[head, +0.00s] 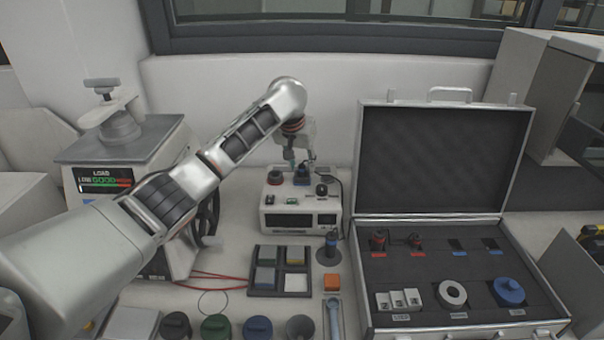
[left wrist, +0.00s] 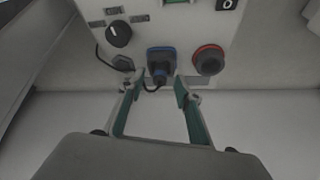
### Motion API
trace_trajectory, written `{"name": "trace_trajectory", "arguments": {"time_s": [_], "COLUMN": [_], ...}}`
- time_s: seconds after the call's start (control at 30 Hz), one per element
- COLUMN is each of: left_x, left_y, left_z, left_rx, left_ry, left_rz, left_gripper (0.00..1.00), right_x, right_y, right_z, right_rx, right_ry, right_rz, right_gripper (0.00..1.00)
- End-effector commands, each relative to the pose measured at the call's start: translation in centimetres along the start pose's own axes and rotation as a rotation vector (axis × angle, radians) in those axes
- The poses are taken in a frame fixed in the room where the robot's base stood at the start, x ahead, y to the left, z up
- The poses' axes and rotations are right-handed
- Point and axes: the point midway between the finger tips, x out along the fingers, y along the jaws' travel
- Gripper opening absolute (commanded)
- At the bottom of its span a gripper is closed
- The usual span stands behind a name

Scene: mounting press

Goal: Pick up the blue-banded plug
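A dark plug with a blue band (left wrist: 161,66) sits at the blue-ringed socket of the white instrument, with a black cord coming off it. In the head view this blue-ringed plug (head: 302,177) is on the instrument's top. My left gripper (head: 297,161) is above and behind it, pointing down. In the left wrist view the left gripper (left wrist: 156,88) is open, its fingertips on either side of the cord, just short of the plug and not visibly gripping it. Another dark piece with a blue band (head: 331,242) stands on a round grey base in front of the instrument. My right gripper is not in view.
A red-ringed socket (left wrist: 208,60) and a black knob (left wrist: 118,33) flank the plug. An open case (head: 440,322) at right holds red-banded plugs (head: 378,241). A tray of square samples (head: 265,292) and several round caps lie in front. A press (head: 125,150) stands left.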

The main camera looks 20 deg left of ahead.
Motion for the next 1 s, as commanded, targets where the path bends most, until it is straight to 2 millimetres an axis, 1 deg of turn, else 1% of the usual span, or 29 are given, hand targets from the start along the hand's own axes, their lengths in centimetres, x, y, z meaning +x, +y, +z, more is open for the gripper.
{"name": "trace_trajectory", "arguments": {"time_s": [0.1, 0.27, 0.37, 0.4, 0.77, 0.87, 1.0], "left_x": [0.4, 0.4, 0.4, 0.4, 0.3, 0.0, -1.0], "left_y": [0.0, 0.0, 0.0, 0.0, 0.0, 0.0, 0.1], "left_z": [0.0, 0.0, 0.0, 0.0, 0.0, -0.2, -0.6], "left_rx": [0.0, 0.0, 0.001, 0.0, 0.0, 0.0, 0.001], "left_ry": [0.0, 0.0, 0.0, 0.0, 0.0, 0.001, 0.001], "left_rz": [-0.001, 0.0, 0.0, 0.0, 0.0, 0.001, 0.001], "left_gripper": [0.34, 0.34, 0.11, 0.0, 0.0, 0.0, 0.0], "right_x": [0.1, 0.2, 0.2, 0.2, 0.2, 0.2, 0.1], "right_y": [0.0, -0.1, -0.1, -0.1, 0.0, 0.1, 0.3], "right_z": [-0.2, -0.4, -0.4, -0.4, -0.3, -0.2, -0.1], "right_rx": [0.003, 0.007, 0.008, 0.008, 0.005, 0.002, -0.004], "right_ry": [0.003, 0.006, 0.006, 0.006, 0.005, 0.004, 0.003], "right_rz": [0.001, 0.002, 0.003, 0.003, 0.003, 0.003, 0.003], "right_gripper": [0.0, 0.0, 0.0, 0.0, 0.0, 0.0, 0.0]}}
